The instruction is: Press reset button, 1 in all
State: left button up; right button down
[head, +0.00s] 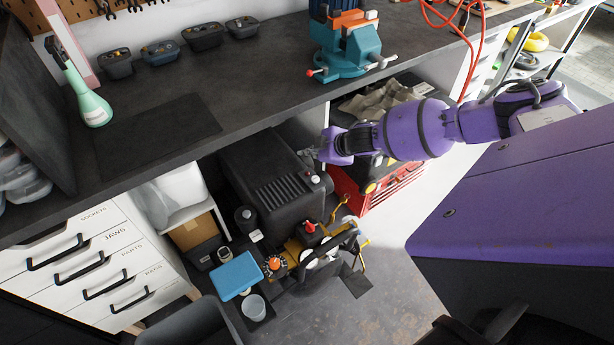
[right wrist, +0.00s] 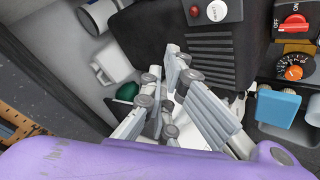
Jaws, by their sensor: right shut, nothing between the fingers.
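In the head view the button (head: 315,179) is on the right end of the black machine (head: 265,180), below the bench. My right gripper (head: 306,154) is above and behind the button, apart from it. Its fingers (right wrist: 172,72) are shut and empty in the right wrist view. My left gripper is not in view.
An orange dial (right wrist: 290,70) and a red on/off switch (right wrist: 294,24) are right of the button. The dark bench top (head: 260,85), with a teal vise (head: 345,50), lies above the machine. A red toolbox (head: 375,190) stands to its right.

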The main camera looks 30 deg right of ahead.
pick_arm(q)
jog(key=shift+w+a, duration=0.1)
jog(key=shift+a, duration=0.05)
pick_arm(e)
jog(key=shift+a+r, duration=0.1)
jog(key=shift+a, duration=0.1)
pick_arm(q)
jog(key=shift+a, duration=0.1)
pick_arm(e)
jog(key=b, duration=0.3)
send_over(315, 180)
jog(key=a, duration=0.2)
jog(key=f, duration=0.7)
jog(key=shift+d+f, duration=0.25)
jog(key=shift+w+f, duration=0.1)
jog(key=shift+f, duration=0.25)
jog(key=shift+w+f, duration=0.1)
jog(key=shift+f, duration=0.25)
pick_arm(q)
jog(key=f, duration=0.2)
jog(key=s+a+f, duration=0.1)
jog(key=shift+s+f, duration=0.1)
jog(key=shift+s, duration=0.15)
